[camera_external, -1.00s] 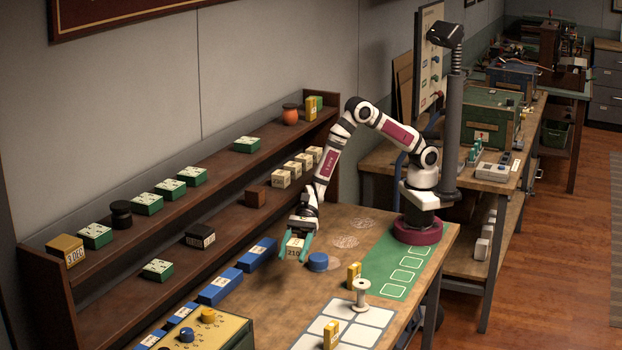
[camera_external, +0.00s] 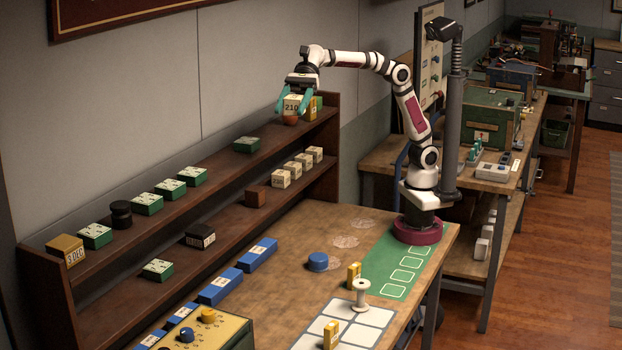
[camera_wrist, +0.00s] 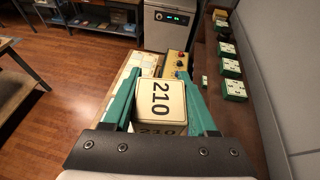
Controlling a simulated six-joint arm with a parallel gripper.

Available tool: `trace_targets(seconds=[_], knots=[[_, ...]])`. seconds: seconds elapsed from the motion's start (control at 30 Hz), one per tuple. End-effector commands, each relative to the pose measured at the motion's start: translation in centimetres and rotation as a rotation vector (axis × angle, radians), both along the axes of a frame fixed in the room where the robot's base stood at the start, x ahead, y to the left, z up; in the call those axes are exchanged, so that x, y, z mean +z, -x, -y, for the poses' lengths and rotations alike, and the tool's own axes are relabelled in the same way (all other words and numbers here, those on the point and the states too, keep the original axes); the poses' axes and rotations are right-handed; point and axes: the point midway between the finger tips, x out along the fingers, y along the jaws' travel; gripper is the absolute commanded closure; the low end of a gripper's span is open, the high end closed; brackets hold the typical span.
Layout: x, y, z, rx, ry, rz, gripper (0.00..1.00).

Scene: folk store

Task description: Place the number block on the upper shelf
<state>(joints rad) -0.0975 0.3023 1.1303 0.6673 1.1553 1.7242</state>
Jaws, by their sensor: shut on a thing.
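The number block (camera_external: 294,104) is a cream cube marked 210. My gripper (camera_external: 294,108) is shut on it, with a green finger on each side. The upper shelf (camera_external: 218,158) is a long dark wooden board along the wall. I cannot tell the exact gap between block and shelf.
Several cream blocks (camera_external: 298,168) sit on the lower shelf. The workbench (camera_external: 290,255) lies below.

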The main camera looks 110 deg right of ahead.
Motion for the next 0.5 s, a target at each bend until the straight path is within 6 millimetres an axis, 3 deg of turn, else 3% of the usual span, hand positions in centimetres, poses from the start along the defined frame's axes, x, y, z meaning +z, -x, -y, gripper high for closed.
trace_targets(seconds=[0.07, 0.27, 0.37, 0.5], knots=[[1.2, 0.0, 0.0, -0.001, 0.000, 0.002, 0.97], [1.4, -0.6, 3.9, -0.081, 0.000, -0.002, 0.97], [1.5, -0.9, 6.6, -0.135, -0.001, -0.001, 0.97], [1.7, -1.1, 11.6, -0.239, -0.001, 0.000, 0.97]])
